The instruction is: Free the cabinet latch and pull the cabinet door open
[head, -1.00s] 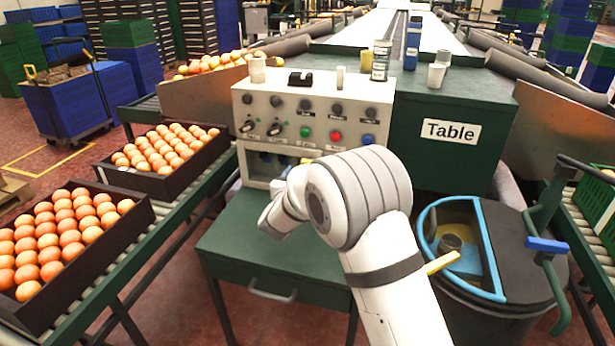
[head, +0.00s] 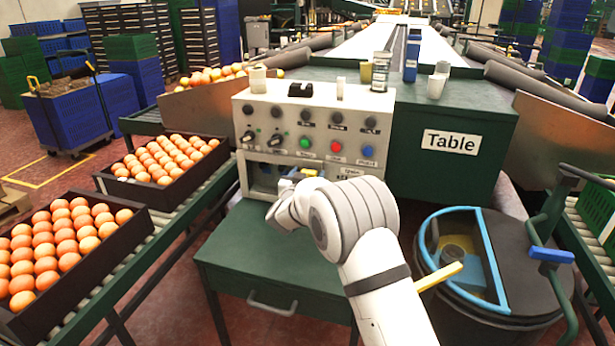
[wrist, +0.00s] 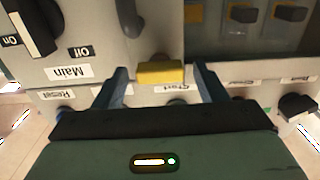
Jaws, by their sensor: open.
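The cabinet is a pale grey control box (head: 250,112) with knobs and coloured buttons on its upper front. Its lower front has a recess or windowed door (head: 262,172); I cannot tell which, and my wrist partly hides it. A small yellow block, apparently the latch (wrist: 160,73), is on the cabinet front in the wrist view. It also shows just above my wrist in the head view (head: 309,172). My gripper (wrist: 161,80) is open, its two blue fingers on either side of the yellow block. Contact is not visible.
A switch labelled Main (wrist: 35,22) is close to the left finger in the wrist view. Cups and jars stand atop the cabinet. Orange trays (head: 65,240) line the left conveyor. A dark bin (head: 500,300) stands at right. A green drawer unit (head: 240,245) is below.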

